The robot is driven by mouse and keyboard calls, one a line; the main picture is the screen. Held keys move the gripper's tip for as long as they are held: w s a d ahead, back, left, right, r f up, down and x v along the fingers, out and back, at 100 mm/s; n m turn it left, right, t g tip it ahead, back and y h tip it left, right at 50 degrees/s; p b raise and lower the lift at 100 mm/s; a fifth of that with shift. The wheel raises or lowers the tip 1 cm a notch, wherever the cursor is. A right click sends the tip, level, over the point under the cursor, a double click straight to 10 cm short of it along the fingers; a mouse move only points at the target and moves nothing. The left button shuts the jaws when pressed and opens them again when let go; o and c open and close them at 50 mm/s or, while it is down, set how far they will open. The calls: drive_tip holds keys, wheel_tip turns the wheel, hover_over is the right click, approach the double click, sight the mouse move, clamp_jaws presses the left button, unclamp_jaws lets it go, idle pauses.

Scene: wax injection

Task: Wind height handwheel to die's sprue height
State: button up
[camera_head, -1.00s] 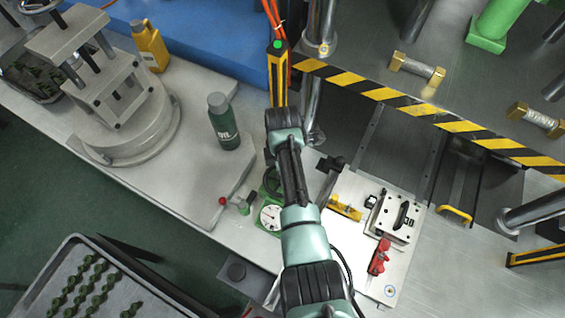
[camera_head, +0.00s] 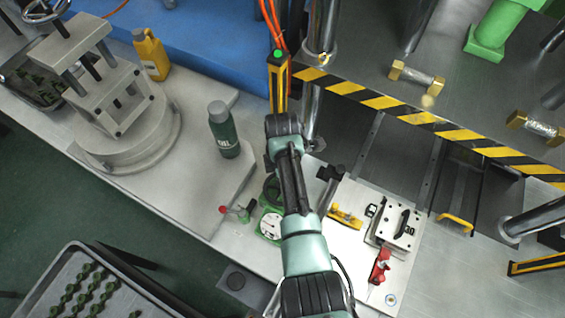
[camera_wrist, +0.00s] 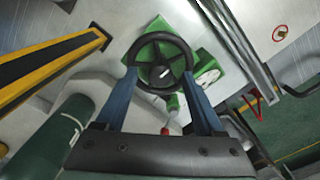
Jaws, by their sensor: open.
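In the head view the handwheel (camera_head: 271,187) is partly hidden by my arm, beside the dial (camera_head: 270,226). My gripper is hidden there. A metal block with a dark slot (camera_head: 400,227), likely the die, lies on a pale plate (camera_head: 372,291) to the right.
A dark green bottle (camera_head: 223,132) stands left of my arm. A red-knobbed lever (camera_head: 238,211) is beside the dial. A striped barrier (camera_head: 430,120) and steel columns (camera_head: 322,30) stand behind and right. Yellow (camera_head: 345,216) and red (camera_head: 379,267) clamps flank the block.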

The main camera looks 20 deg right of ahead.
wheel_tip(320, 180, up, 12)
drive_tip(key=b, duration=0.2)
drive_tip(key=shift+r, duration=0.15)
idle(0.5)
drive_tip(key=w+a+r+m+t+h+b, duration=0.1)
drive_tip(key=w+a+r+m+t+b, duration=0.15)
drive_tip(key=w+r+t, duration=0.5)
drive_tip(key=w+a+r+m+t+b, duration=0.1)
drive_tip(key=w+a+r+m+t, duration=0.15)
drive_tip(key=r, duration=0.65)
drive_tip(key=w+a+r+m+t, duration=0.2)
drive_tip(key=w+r+m+t, duration=0.15)
drive_tip(key=r, duration=0.55)
drive_tip(key=s+a+r+m+t+b, duration=0.1)
drive_tip(key=s+a+r+m+t, duration=0.2)
drive_tip(key=r, duration=0.5)
drive_tip(key=s+a+r+t+b, duration=0.1)
drive_tip(key=s+a+r+t, duration=0.15)
drive_tip(key=r+t, duration=0.45)
drive_tip(key=s+a+r+m+t+y, duration=0.1)
drive_tip(key=s+r+m+t, duration=0.3)
drive_tip(key=s+r, duration=0.8)
drive_tip(key=shift+s+a+r+b, duration=0.35)
drive_tip(key=shift+s+a, duration=0.2)
drive_tip(key=shift+s, duration=0.15)
